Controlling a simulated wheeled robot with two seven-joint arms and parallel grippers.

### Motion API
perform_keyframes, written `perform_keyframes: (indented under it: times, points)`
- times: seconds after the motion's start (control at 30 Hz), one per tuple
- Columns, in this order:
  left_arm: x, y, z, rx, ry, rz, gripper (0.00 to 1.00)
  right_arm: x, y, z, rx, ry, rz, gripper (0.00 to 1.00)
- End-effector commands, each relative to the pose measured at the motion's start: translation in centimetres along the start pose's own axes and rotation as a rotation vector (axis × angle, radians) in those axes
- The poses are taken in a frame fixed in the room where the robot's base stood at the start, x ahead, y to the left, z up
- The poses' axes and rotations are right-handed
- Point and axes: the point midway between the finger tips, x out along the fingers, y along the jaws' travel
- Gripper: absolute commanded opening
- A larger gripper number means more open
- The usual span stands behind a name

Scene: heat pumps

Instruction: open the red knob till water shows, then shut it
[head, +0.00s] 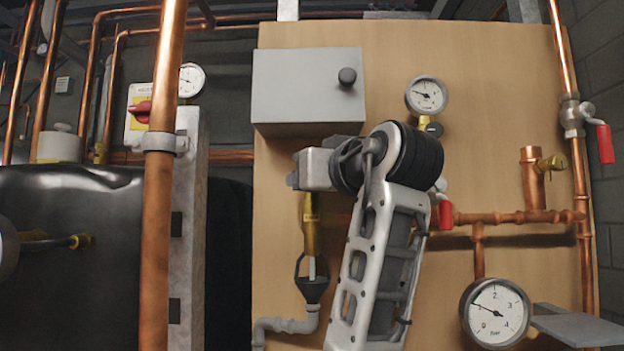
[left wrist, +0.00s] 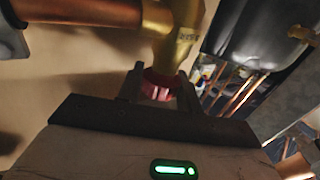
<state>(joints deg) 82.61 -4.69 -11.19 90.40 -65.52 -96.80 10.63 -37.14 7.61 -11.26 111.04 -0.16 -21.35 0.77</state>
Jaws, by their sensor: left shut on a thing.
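The red knob (left wrist: 154,84) shows in the left wrist view, below a brass valve body (left wrist: 172,32). My left gripper (left wrist: 159,88) is shut on it, one finger on each side. In the head view my left gripper (head: 314,169) is in front of the board, and the knob is hidden behind it and the arm. A brass outlet (head: 310,225) comes down below the gripper to a black tundish (head: 312,290). A pale upright streak shows in the tundish opening; it may be water. My right gripper is not in view.
A grey box (head: 300,85) is above the gripper. A red lever (head: 445,213) is close beside my arm. A copper pipe (head: 158,220) stands left.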

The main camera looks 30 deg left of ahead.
Motion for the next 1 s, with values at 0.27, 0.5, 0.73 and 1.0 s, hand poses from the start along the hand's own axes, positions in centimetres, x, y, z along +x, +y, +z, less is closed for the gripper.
perform_keyframes:
  times: [0.27, 0.5, 0.73, 1.0]
  points:
    - [-0.1, 0.0, 0.1, -0.003, 0.001, 0.057, 0.13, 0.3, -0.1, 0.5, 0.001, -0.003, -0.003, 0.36]
    - [-0.1, -0.1, 0.2, -0.008, 0.002, 0.213, 0.13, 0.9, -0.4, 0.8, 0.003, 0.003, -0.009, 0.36]
    - [-0.1, -0.1, 0.0, -0.009, 0.004, 0.426, 0.13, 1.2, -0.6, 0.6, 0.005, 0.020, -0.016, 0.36]
    - [-0.1, -0.1, -0.1, -0.008, 0.006, 0.668, 0.13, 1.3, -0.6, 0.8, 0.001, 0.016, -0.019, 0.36]
